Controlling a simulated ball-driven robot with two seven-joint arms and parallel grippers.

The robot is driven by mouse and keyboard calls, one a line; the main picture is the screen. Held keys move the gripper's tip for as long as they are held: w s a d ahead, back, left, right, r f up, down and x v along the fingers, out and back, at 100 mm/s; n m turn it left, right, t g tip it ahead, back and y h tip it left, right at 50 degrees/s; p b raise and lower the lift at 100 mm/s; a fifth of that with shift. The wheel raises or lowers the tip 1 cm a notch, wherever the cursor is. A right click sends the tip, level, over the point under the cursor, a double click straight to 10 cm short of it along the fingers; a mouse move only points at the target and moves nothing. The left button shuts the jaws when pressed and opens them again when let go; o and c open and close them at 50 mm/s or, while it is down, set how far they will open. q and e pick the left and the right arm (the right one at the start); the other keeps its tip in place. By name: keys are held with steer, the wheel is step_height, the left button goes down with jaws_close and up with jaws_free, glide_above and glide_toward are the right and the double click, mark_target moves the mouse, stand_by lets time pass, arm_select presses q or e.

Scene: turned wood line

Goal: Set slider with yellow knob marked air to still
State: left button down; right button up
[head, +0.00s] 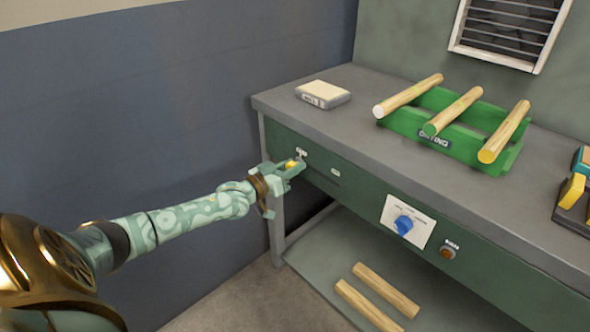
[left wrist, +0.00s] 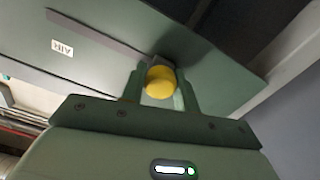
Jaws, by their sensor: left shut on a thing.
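The slider's yellow knob (left wrist: 160,83) sits between the fingers of my left gripper (left wrist: 162,90), which is shut on it. In the head view the knob (head: 291,164) shows as a small yellow spot at my left gripper (head: 293,168), at the left end of the bench's green front. The dark slot (left wrist: 105,40) runs from the knob toward the label AIR (left wrist: 62,48) in the left wrist view. Small white labels (head: 301,152) sit above the slot in the head view, too small to read. My right gripper is not in view.
A blue dial (head: 404,224) on a white plate and an orange-brown button (head: 447,253) are farther right on the front. A green rack (head: 455,137) with wooden rods and a pale block (head: 322,94) stand on top. Two rods (head: 378,297) lie on the lower shelf.

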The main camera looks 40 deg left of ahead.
arm_select(q)
steer(key=c, duration=1.3)
jaws_free()
steer(key=shift+a, duration=0.25)
steer(key=shift+o, duration=1.2)
steer(key=shift+a+f, duration=0.1)
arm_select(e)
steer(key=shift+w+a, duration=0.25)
arm_select(q)
steer(key=shift+s, duration=0.35)
steer(key=s+p, duration=0.2)
steer(key=s, duration=0.1)
steer(key=s+r+p, duration=0.1)
steer(key=s, duration=0.1)
steer(key=shift+s+a+p, duration=0.1)
steer(key=shift+s+p, duration=0.1)
steer(key=shift+p, duration=0.15)
steer(key=p, duration=0.4)
glide_toward(287, 166)
steer(key=s, duration=0.5)
steer(key=shift+s+a+f, duration=0.1)
steer(key=shift+s+f, duration=0.05)
steer(key=shift+f, duration=0.15)
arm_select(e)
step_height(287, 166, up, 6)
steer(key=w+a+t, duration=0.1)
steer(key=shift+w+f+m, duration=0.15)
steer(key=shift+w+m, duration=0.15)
